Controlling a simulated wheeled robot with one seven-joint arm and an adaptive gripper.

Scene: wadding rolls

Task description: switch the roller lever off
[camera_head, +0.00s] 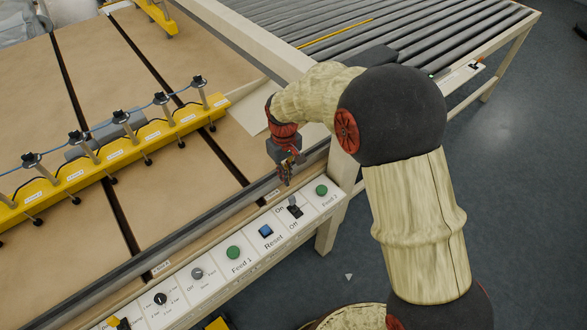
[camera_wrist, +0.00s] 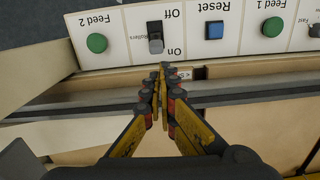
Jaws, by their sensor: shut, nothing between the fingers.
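The roller lever (camera_head: 294,209) is a small dark switch with a grey tip on the white control panel, between the "On" and "Off" labels. In the wrist view the lever (camera_wrist: 155,37) shows upside down, and its grey end appears to lean toward "On". My gripper (camera_head: 286,181) is shut and empty, pointing down just behind the panel on the "On" side. In the wrist view its fingertips (camera_wrist: 163,67) are together, close to the lever but apart from it in the picture. The exact height gap cannot be told.
A blue Reset button (camera_head: 266,231) and green Feed 1 (camera_head: 233,252) and Feed 2 (camera_head: 321,190) buttons flank the lever. A metal rail (camera_head: 215,227) runs behind the panel. A yellow bar with posts (camera_head: 105,153) crosses the brown table. A roller conveyor (camera_head: 420,35) stands behind.

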